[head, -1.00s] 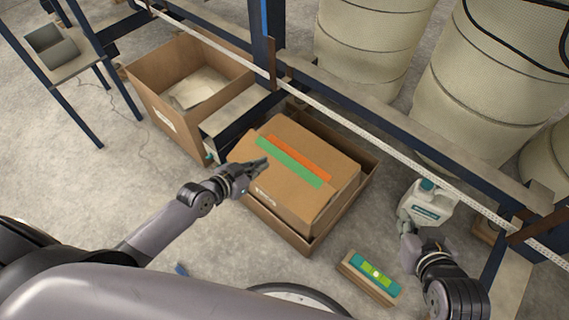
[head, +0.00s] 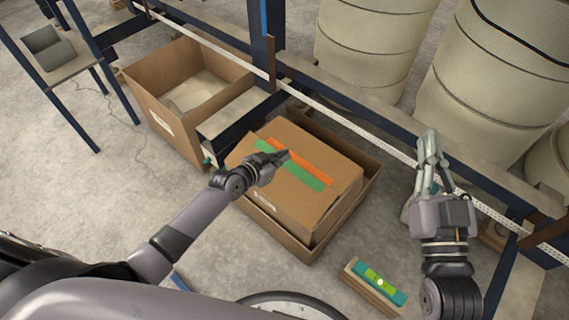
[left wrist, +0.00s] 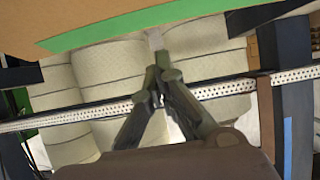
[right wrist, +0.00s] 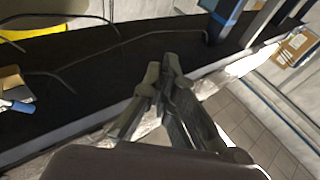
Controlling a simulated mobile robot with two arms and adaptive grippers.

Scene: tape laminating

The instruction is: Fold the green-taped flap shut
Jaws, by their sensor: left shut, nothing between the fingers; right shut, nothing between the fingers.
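The cardboard box (head: 283,212) has a green tape strip (head: 304,178) and an orange tape strip (head: 318,169) running side by side across its top. The top looks nearly flat; I cannot tell whether the green-taped flap is fully down. My left gripper (head: 285,156) is shut and empty, above the top, and hides part of both strips. In the left wrist view the green strip (left wrist: 150,18) lines a cardboard edge beyond the shut fingers (left wrist: 158,62). My right gripper (head: 428,140) is shut and empty, raised at the right, away from the box.
The box sits inside a larger open carton (head: 340,214). Another open carton (head: 150,98) stands at the back left. A teal-topped block (head: 379,283) lies on the floor at front right. A perforated rail (head: 345,119) runs behind the box, with large beige drums (head: 365,50) beyond.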

